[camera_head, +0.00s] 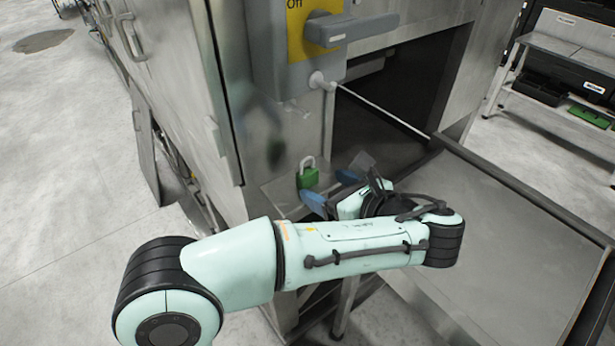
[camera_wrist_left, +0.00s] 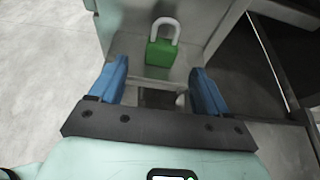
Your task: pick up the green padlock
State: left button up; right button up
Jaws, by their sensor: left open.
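The green padlock (camera_head: 308,178) has a pale shackle and stands upright on a small metal ledge (camera_head: 283,196) at the corner of the machine, below the switch box. In the left wrist view the padlock (camera_wrist_left: 160,52) is ahead of the fingertips and between their lines, with its shackle up. My left gripper (camera_head: 330,190) has blue fingers and is just right of the padlock in the head view. In the left wrist view my left gripper (camera_wrist_left: 157,85) is open with nothing between its fingers. My right gripper is not in view.
A switch box (camera_head: 318,45) with a grey handle and yellow plate is above the ledge. A thin rod (camera_head: 380,112) crosses the dark opening (camera_head: 415,85). A metal tray (camera_head: 480,215) with dark rails extends at right. Open floor (camera_head: 60,150) lies left.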

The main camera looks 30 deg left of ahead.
aim_at(311, 178)
pick_arm(q)
jog(key=x, duration=0.5)
jog(key=shift+w+a+r, duration=0.15)
jog(key=shift+w, duration=0.05)
jog(key=c, duration=1.2)
